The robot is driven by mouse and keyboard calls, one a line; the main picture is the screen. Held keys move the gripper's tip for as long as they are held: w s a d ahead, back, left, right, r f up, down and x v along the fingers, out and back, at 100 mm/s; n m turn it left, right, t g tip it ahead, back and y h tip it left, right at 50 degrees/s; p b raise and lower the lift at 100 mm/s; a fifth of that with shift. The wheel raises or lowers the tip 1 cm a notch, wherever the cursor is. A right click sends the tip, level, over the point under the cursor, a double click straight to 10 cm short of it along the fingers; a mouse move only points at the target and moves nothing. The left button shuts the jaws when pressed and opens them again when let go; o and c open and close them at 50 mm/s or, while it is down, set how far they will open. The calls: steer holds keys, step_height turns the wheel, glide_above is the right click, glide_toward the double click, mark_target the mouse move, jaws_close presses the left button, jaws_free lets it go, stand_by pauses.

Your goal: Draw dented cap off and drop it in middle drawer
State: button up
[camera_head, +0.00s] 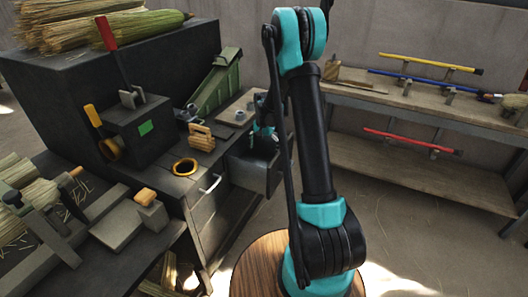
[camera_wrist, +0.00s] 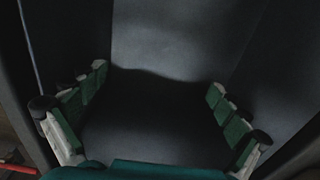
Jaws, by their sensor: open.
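My gripper (camera_head: 263,131) is at an open grey drawer (camera_head: 252,176), partly hidden by my arm in the head view. In the wrist view my gripper (camera_wrist: 157,82) is open, its two green-padded fingers spread wide with nothing between them. Below and around the fingers are the dark, shadowed floor and the grey walls of the drawer (camera_wrist: 180,35). I cannot make out a dented cap in either view. The drawer floor is too dark to tell whether something lies there. Whether this drawer is the middle one cannot be told.
A yellow-rimmed ring (camera_head: 184,167) and a wooden block (camera_head: 201,136) sit on the bench left of the drawer. A closed drawer front has a pale handle (camera_head: 211,184). A green sloped piece (camera_head: 215,88) stands behind. A shelf (camera_head: 425,108) with coloured handles is at right.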

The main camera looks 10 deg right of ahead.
step_height(320, 180, up, 12)
steer(key=shift+f, duration=0.25)
stand_by(0.7)
steer(key=s+d+n+t, duration=0.2)
steer(key=s+n+t, duration=0.2)
steer(key=s, duration=2.9)
steer(key=n, duration=0.3)
steer(key=shift+f, duration=0.35)
steer(key=shift+s+d, duration=0.1)
